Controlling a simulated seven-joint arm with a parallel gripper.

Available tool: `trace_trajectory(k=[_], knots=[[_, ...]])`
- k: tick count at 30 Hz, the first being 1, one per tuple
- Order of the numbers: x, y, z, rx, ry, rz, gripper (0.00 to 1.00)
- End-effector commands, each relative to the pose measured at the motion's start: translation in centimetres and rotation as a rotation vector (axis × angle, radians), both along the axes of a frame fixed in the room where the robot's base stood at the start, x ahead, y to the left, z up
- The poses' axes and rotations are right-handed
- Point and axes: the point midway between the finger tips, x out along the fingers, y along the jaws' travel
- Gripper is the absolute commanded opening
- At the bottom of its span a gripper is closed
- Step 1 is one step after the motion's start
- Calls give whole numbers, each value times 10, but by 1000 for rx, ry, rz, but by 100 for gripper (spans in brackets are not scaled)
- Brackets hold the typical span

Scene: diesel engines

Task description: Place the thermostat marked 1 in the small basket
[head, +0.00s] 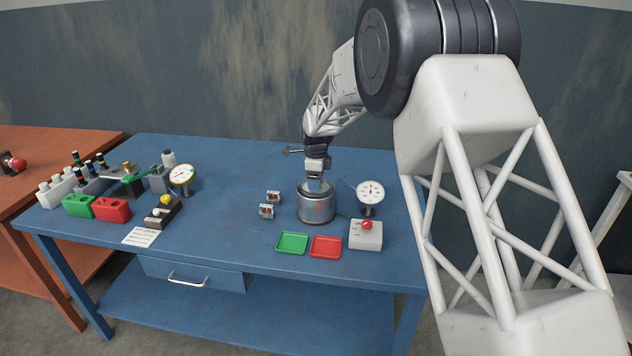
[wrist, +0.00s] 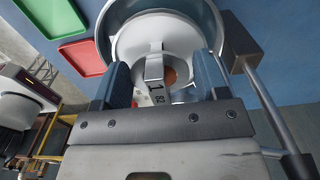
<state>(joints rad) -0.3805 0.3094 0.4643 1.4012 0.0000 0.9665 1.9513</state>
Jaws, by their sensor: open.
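My gripper (head: 314,180) points down at the mouth of a round metal pot (head: 316,207) on the blue table. In the wrist view its two blue fingers (wrist: 158,78) are open, one on each side of a metal bracket marked 1. This bracket looks like part of the thermostat marked 1 (wrist: 155,68), with a copper-coloured disc beside it. It sits within the outline of the pot's rim (wrist: 205,12); a gap to the fingers is hard to judge. I cannot make out a separate small basket; the pot's inside is partly hidden by the gripper.
Two small metal parts (head: 273,197) (head: 267,211) stand left of the pot. A green tray (head: 292,243) and red tray (head: 326,246) lie in front. A dial gauge (head: 370,193) and red-button box (head: 366,235) are at right. The middle-left tabletop is clear.

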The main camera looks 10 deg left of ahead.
Motion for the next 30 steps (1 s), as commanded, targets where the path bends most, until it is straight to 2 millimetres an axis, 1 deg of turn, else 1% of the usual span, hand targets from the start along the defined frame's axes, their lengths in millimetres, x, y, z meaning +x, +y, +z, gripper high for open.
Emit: trace_trajectory(k=[8,18,21,25,30], knots=[[1,0,31,1,-3,0,67],[0,0,85,1,-2,0,67],[0,0,98,0,-1,0,67],[0,0,109,0,0,0,67],[0,0,116,0,0,0,67]])
